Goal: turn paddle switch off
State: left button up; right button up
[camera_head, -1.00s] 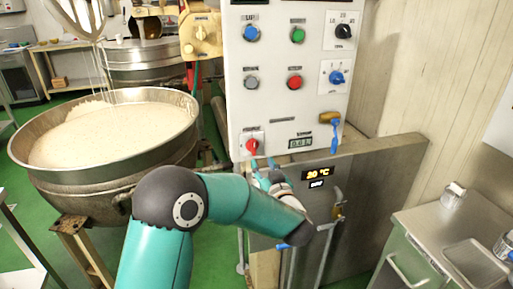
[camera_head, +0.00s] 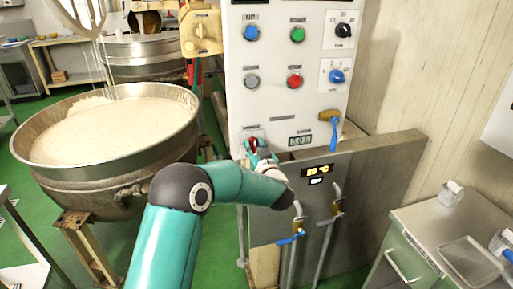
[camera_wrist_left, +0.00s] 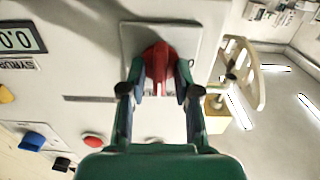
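The paddle switch is a red handle (camera_wrist_left: 157,65) on a pale square plate (camera_wrist_left: 190,38) at the lower left of the white control panel (camera_head: 270,110). In the head view the red handle (camera_head: 253,144) shows only partly, behind my fingers. My left gripper (camera_head: 258,152) reaches it from below. In the wrist view my left gripper's fingers (camera_wrist_left: 160,72) lie on both sides of the red handle and appear to press against it. The handle points toward the gripper's palm. My right gripper is not in view.
Above are blue (camera_head: 251,33), green (camera_head: 298,34) and red (camera_head: 294,81) buttons and two rotary knobs. A blue-handled valve (camera_head: 334,132) sits to the right. A metal kettle (camera_head: 120,190) of pale mix stands left. A steel wall (camera_head: 375,185) lies below the panel.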

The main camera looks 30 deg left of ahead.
pick_arm(q)
grip_shut()
jog(key=shift+d, duration=0.1)
jog(key=shift+f+n+b, duration=0.15)
jog(key=shift+n+b, duration=0.15)
jog(key=shift+b, duration=0.35)
jog(key=n+b, duration=0.4)
jog(key=b, duration=0.1)
jog(key=n+b, duration=0.9)
jog(key=b, duration=0.1)
jog(key=shift+s+a+f+n, duration=0.2)
jog(key=shift+s+a+n, duration=0.05)
jog(key=shift+a+n, duration=0.05)
jog(key=shift+n+b, duration=1.55)
jog(key=shift+n, duration=0.35)
jog(key=shift+o, duration=1.3)
grip_release()
jog(key=shift+a, duration=0.1)
